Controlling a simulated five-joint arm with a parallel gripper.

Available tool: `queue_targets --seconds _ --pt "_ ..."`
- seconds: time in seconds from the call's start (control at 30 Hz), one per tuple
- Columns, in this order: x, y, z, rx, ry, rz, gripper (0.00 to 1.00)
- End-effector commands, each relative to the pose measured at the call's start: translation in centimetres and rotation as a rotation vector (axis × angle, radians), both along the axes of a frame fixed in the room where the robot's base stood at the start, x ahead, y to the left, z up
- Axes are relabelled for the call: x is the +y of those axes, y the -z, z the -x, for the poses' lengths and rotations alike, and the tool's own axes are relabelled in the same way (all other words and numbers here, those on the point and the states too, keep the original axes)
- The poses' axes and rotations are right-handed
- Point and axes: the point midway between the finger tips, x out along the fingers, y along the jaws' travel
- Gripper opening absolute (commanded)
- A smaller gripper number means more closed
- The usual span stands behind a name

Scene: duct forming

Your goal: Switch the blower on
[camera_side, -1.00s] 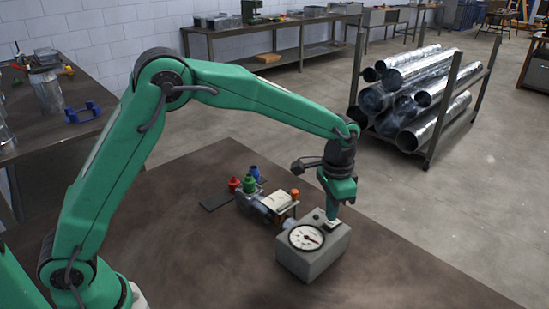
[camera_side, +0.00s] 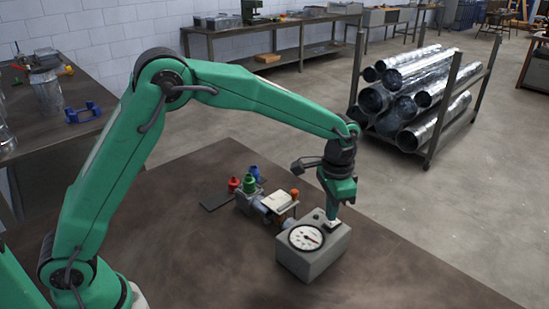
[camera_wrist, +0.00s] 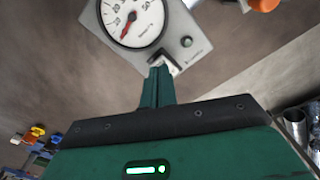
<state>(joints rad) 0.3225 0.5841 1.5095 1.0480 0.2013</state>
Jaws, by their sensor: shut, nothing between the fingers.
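The blower's grey control box (camera_side: 313,264) sits on the brown table, with a round white dial (camera_side: 306,238) on its top. In the wrist view the dial (camera_wrist: 132,18) shows a red needle. A small pale switch (camera_wrist: 163,62) sits on the box beside the dial, partly hidden by my fingers. My gripper (camera_side: 332,221) points down at the box top, its closed fingertips at the switch. In the wrist view my gripper (camera_wrist: 158,72) is shut and holds nothing. I cannot tell whether the tips touch the switch.
Behind the box stands a small fixture (camera_side: 272,203) with an orange knob (camera_side: 295,194). Red, green and blue pieces (camera_side: 249,182) stand by a dark flat plate (camera_side: 217,200). The table's right front is clear. A rack of metal ducts (camera_side: 415,95) stands beyond the table.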

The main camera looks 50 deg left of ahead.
Motion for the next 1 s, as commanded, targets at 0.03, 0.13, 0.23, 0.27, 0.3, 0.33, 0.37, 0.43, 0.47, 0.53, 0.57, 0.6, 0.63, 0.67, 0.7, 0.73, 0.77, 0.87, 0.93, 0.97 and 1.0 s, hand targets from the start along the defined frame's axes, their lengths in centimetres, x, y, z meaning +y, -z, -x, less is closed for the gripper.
queue_targets --seconds 0.03,0.13,0.23,0.27,0.3,0.33,0.37,0.43,0.47,0.53,0.57,0.6,0.63,0.67,0.7,0.73,0.77,0.87,0.93,0.97,1.0 --pt "0.0 0.0 0.0 0.0 0.0 0.0 0.0" --pt "0.0 0.03 0.0 0.0 0.0 0.0 0.0" --pt "0.0 0.09 0.0 0.0 0.0 0.0 0.0" --pt "0.0 0.12 0.0 0.0 0.0 0.0 0.0" --pt "0.0 0.16 0.0 0.0 0.0 0.0 0.0" --pt "0.0 0.2 0.0 0.0 0.0 0.0 0.0" --pt "0.0 0.23 0.0 0.0 0.0 0.0 0.0" --pt "0.0 0.31 0.0 0.0 0.0 0.0 0.0" --pt "0.0 0.34 0.0 0.0 0.0 0.0 0.0" --pt "-0.01 0.42 -0.01 0.0 0.0 0.0 0.0" --pt "-0.01 0.45 -0.01 0.0 0.0 0.0 0.0" --pt "-0.01 0.5 -0.01 0.0 0.0 0.0 0.0" --pt "-0.01 0.53 -0.01 0.0 0.0 0.0 0.0" --pt "-0.01 0.56 -0.01 0.0 0.0 0.0 0.0" --pt "-0.01 0.61 -0.01 0.0 0.0 0.0 0.0" --pt "-0.01 0.64 -0.01 0.0 0.0 0.0 0.0" --pt "-0.01 0.67 -0.01 0.0 0.0 0.0 0.0" --pt "-0.01 0.78 -0.01 0.0 0.0 0.0 0.0" --pt "0.0 0.85 0.0 0.001 0.0 -0.001 0.0" --pt "0.0 0.88 0.0 0.001 0.0 -0.001 0.0" --pt "0.0 0.92 0.0 0.001 0.0 -0.001 0.0"
